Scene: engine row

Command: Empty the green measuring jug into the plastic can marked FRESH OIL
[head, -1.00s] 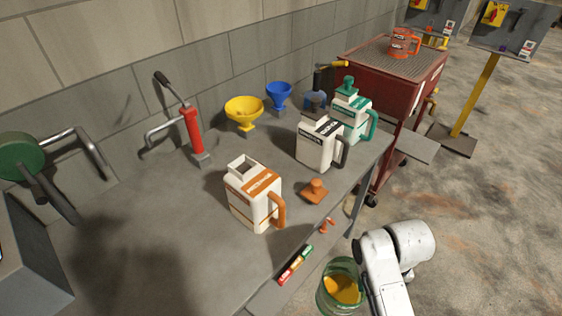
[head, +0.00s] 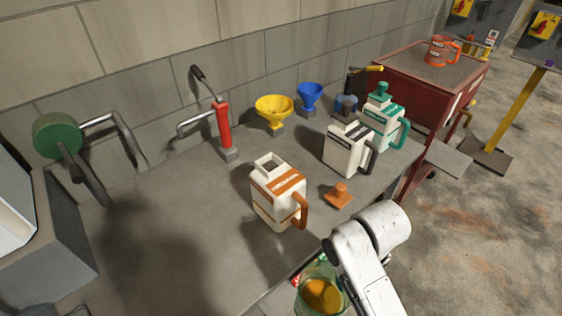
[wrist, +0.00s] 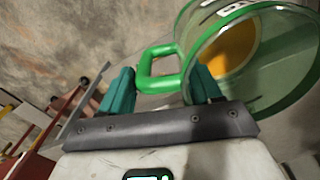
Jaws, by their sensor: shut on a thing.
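The green-rimmed clear measuring jug (head: 322,295) holds amber oil and is at the bottom of the head view, by the bench's front edge. In the wrist view, my gripper (wrist: 160,88) is shut on the green handle of the jug (wrist: 250,20); the head view hides its fingers behind my arm. A white can with orange bands and an orange handle (head: 280,196) stands upright on the bench, its square mouth open. Its lettering is too small to read, so I cannot confirm FRESH OIL. The jug is apart from this can, nearer to me and right.
An orange stopper (head: 338,195) lies right of the can. A black-banded can (head: 347,150) and a green-banded can (head: 382,125), both capped, stand behind. Yellow (head: 273,111) and blue (head: 310,97) funnels and a red pump (head: 224,127) line the wall. Bench left of the can is clear.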

